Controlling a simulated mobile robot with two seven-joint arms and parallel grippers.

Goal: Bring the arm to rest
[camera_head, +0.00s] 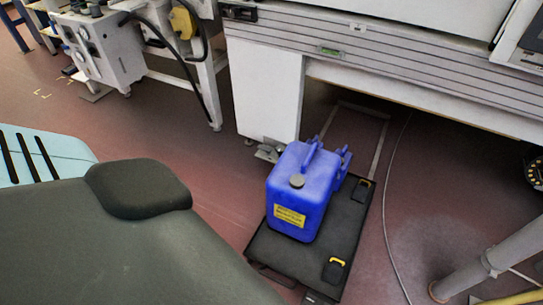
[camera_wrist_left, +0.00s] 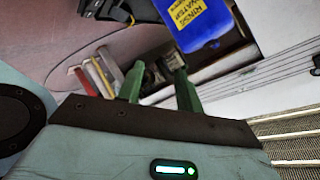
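My left gripper (camera_wrist_left: 159,70) shows in the left wrist view, with two green fingers standing apart and only background between them. It holds nothing. In the head view a large dark grey part of my own arm fills the lower left, and no gripper fingers show there. My right gripper is in neither view. A blue jerrycan (camera_head: 303,187) with a yellow label stands upright on a black case (camera_head: 340,230) on the floor. The jerrycan also shows at the top of the left wrist view (camera_wrist_left: 205,40), beyond the fingers and apart from them.
A long white and grey machine (camera_head: 400,60) runs across the back, with open space beneath it. White equipment (camera_head: 95,45) stands at the back left. A thin cable (camera_head: 388,215) lies right of the case, and a grey pipe (camera_head: 490,265) slants at lower right. Reddish floor left of the case is clear.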

